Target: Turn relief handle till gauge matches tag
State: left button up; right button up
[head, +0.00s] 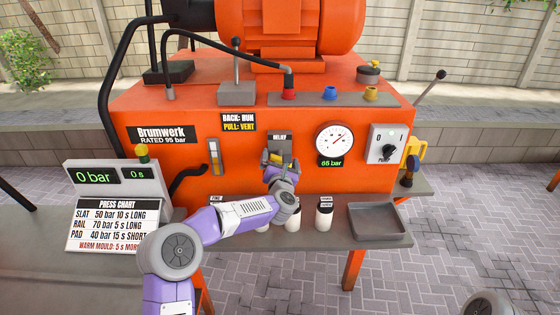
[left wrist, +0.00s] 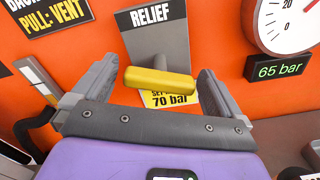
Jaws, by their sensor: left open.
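The yellow relief handle (left wrist: 158,82) is a bar on a grey plate marked RELIEF (left wrist: 155,30), and in the left wrist view it lies nearly level, slightly tilted. My left gripper (left wrist: 150,95) is open, with one finger on each side of the handle and gaps showing. The yellow tag (left wrist: 170,99) below the handle reads 70 bar, partly hidden by the handle. The round gauge (head: 335,140) has a green readout (head: 331,162) of 65 bar. In the head view my left gripper (head: 279,160) covers much of the handle. The right gripper is not in view.
A display (head: 97,177) at left reads 0 bar above a press chart (head: 103,225). White canisters (head: 324,215) and a grey tray (head: 378,220) stand on the shelf below the panel. A 0/1 switch (head: 388,145) is right of the gauge. A lever (head: 237,75) rises above.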

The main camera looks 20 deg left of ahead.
pick_arm(q)
jog(key=shift+w, duration=0.15)
jog(key=c, duration=1)
jog(key=shift+m, duration=0.3)
jog(key=shift+m, duration=1.2)
jog(key=m, duration=0.3)
jog(key=shift+m, duration=0.3)
jog(key=m, duration=0.3)
jog(key=shift+m, duration=0.3)
jog(key=shift+m+p, duration=0.4)
jog(key=shift+m, duration=1.6)
